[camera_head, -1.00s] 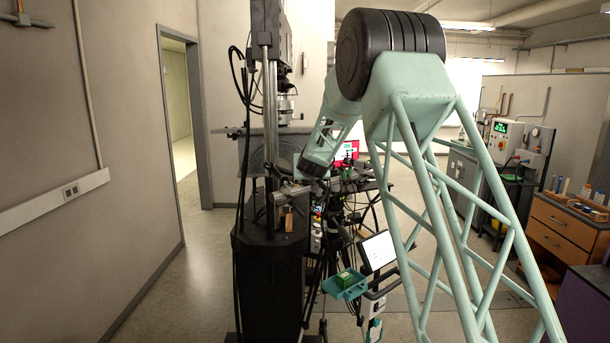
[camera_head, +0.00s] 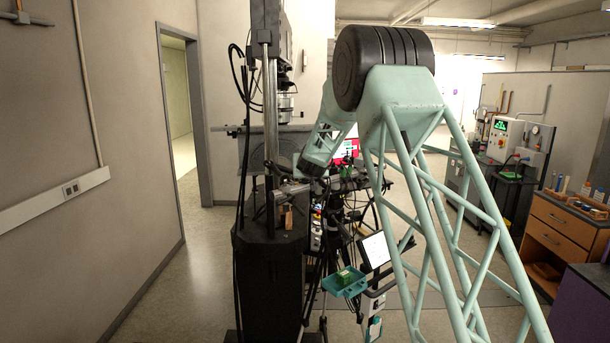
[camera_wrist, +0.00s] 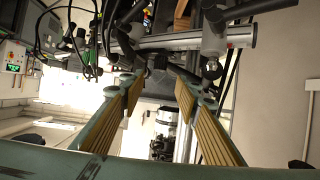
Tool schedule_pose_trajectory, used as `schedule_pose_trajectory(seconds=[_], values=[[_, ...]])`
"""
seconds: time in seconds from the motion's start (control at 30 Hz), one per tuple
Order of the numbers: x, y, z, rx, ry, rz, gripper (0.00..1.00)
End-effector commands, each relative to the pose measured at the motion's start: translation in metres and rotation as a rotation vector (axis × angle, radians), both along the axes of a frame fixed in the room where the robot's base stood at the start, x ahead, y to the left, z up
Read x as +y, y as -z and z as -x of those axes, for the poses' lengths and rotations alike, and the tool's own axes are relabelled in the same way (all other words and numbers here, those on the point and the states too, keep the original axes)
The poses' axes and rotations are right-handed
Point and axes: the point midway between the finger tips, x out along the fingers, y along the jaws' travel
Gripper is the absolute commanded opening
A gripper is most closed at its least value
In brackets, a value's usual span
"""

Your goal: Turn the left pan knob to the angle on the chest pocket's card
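My gripper (camera_wrist: 160,88) is open in the wrist view, its two fingers with tan ribbed pads apart and nothing seen between them. Just beyond the fingertips is a rig with a silver rail (camera_wrist: 182,40) and a dark ball-ended fitting (camera_wrist: 212,66) above the right finger. I cannot tell which part is the left pan knob, or its angle. In the head view my forearm reaches down to the rig beside the dark column, and the fingertips are not clear. No chest pocket or card can be made out.
A dark test frame (camera_head: 268,270) stands at the centre left, with cables on it. A teal tray (camera_head: 332,291) holding a green block (camera_head: 344,276) and a tilted white screen (camera_head: 376,250) stand below the rig. Open floor lies to the left.

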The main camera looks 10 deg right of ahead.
Motion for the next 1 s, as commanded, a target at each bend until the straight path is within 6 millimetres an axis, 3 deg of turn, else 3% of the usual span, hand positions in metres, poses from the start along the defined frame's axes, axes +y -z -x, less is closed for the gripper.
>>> schedule_pose_trajectory(seconds=[1.0], values=[[-0.008,0.032,-0.077,0.000,0.001,0.001,0.30]])
